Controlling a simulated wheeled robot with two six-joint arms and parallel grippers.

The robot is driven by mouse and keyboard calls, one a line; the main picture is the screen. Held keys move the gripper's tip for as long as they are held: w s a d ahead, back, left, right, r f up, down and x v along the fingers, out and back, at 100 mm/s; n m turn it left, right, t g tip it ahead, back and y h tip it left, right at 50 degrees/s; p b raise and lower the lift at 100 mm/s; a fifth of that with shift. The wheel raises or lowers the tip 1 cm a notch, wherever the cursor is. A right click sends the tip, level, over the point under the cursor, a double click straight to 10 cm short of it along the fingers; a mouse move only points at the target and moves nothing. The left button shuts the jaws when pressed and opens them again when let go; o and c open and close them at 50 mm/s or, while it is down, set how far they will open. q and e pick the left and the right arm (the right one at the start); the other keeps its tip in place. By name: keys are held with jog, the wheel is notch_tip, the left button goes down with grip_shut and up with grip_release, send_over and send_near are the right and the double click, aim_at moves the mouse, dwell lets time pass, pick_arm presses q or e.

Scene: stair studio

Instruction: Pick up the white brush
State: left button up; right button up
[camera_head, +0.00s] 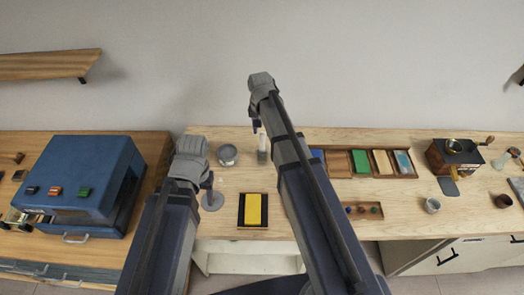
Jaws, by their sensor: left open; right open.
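No thing in view is clearly a white brush. A small pale upright object (262,148) stands at the back of the light wooden bench, partly beside my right arm; it is too small to tell whether it is the brush. My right gripper (256,126) is open and points down just above and slightly left of this object. My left gripper (209,184) is open and empty, above a grey round disc (212,202) on the bench. My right arm hides part of the bench's middle.
A grey tin (228,154) and a yellow block on a dark tray (253,210) are near my grippers. A wooden tray (340,164) holds coloured blocks. A coffee grinder (455,157) and a cup (432,205) stand right. A blue machine (85,180) stands left.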

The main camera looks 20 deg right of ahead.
aim_at(263, 144)
jog(key=f+b, duration=0.1)
jog(key=f, duration=0.1)
jog(key=f+b, duration=0.4)
jog(key=shift+w+d, duration=0.15)
jog(key=shift+w, duration=0.15)
jog(key=f+b, duration=0.1)
jog(key=b, duration=0.1)
jog(key=w+f+b, duration=0.1)
jog(key=f, duration=0.1)
jog(key=f+b, duration=0.2)
jog(key=shift+w+d+f+b, duration=0.15)
jog(key=shift+w+d+b, duration=0.1)
jog(key=shift+w+b, duration=0.05)
jog(key=shift+c, duration=0.3)
grip_shut()
